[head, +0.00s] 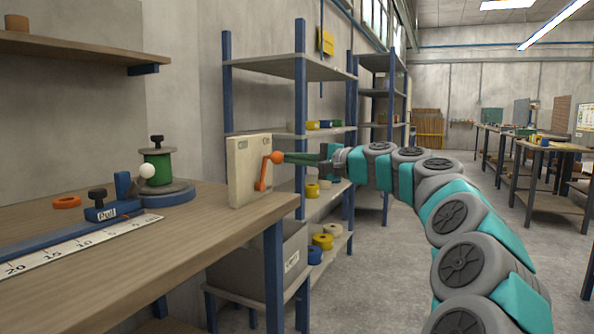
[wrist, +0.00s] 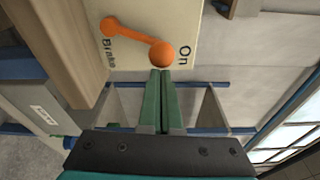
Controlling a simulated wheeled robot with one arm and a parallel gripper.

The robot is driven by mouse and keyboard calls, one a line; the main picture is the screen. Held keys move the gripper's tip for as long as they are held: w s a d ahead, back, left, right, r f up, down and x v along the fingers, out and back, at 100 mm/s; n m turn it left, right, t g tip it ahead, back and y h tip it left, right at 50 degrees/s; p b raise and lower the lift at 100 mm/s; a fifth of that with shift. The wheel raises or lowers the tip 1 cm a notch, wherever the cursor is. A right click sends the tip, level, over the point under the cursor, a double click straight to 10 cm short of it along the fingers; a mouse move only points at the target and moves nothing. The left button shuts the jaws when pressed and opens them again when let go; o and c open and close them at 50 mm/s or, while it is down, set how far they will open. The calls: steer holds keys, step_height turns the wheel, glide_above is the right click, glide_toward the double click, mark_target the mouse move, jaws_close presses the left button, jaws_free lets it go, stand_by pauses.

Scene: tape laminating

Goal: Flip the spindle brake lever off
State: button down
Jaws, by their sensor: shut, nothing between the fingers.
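The spindle brake lever (head: 268,173) is orange, mounted on an upright cream board (head: 243,172) at the right end of the workbench. Its arm slants up and right from a low pivot to a round knob. In the wrist view the lever's knob (wrist: 162,53) sits beside the word "On", and its other end lies by the word "Brake". My gripper (head: 287,158) has long green fingers, shut and empty, to the right of the knob. In the wrist view the fingertips (wrist: 161,73) are right at the knob; I cannot tell whether they touch it.
Blue-posted shelves (head: 290,67) stand behind the board. The aisle at the right is open.

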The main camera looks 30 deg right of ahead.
steer(key=n+b, duration=0.1)
steer(key=s+a+n+b, duration=0.1)
steer(key=b, duration=0.1)
steer(key=a+n+b, duration=0.1)
steer(key=shift+s+a+r+n+b, duration=0.1)
steer(key=shift+s+r+n+b, duration=0.1)
steer(key=shift+s+n+b, duration=0.15)
steer(key=shift+s+a+r+n+t+y+b, duration=0.1)
steer(key=shift+s+a+n+t+y+b, duration=0.1)
steer(key=shift+s+a+n+b, duration=0.6)
steer(key=shift+s+a+r+n+t+y+b, duration=0.1)
steer(key=shift+s+a+n+y+b, duration=0.1)
steer(key=shift+s+a+n+b, duration=0.55)
steer(key=shift+w+a, duration=0.1)
steer(key=shift+a, duration=0.2)
